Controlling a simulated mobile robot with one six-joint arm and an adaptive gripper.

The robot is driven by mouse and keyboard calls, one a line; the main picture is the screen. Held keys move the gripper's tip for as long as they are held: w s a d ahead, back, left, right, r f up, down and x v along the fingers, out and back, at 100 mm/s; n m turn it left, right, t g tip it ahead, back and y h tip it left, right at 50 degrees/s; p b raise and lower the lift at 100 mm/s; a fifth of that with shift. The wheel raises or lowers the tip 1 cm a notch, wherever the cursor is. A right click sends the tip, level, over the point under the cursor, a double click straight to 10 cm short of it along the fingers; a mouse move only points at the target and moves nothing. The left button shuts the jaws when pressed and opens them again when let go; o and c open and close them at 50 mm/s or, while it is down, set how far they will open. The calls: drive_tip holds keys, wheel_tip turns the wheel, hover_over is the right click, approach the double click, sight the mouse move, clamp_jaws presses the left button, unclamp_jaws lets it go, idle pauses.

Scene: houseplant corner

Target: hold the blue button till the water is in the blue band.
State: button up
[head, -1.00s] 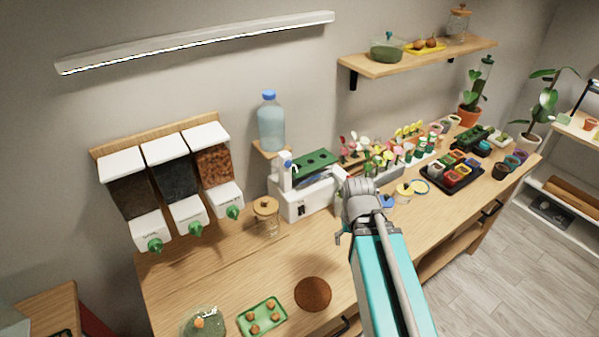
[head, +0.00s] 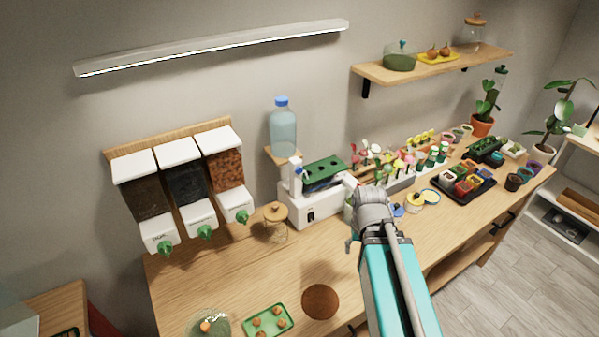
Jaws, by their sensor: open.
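A white water unit (head: 312,208) with a dark-holed green lid (head: 324,172) stands against the wall. A clear bottle (head: 283,133) with a blue cap sits above it. A white spout (head: 296,178) with a little blue on it rises at the unit's left end. I cannot make out the blue button, the blue band or the water level. My gripper (head: 350,184) is at the unit's right end, mostly hidden behind my grey wrist. Its jaws are open. I cannot tell whether it touches the unit.
Dispensers (head: 182,190) with green knobs hang at left. A cork-lidded jar (head: 276,222) stands left of the unit. A green tray (head: 267,321) and a brown disc (head: 320,301) lie in front. Flowers (head: 385,160) and a black pot tray (head: 466,183) crowd the right. The bench's left middle is clear.

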clamp_jaws()
idle(1.3)
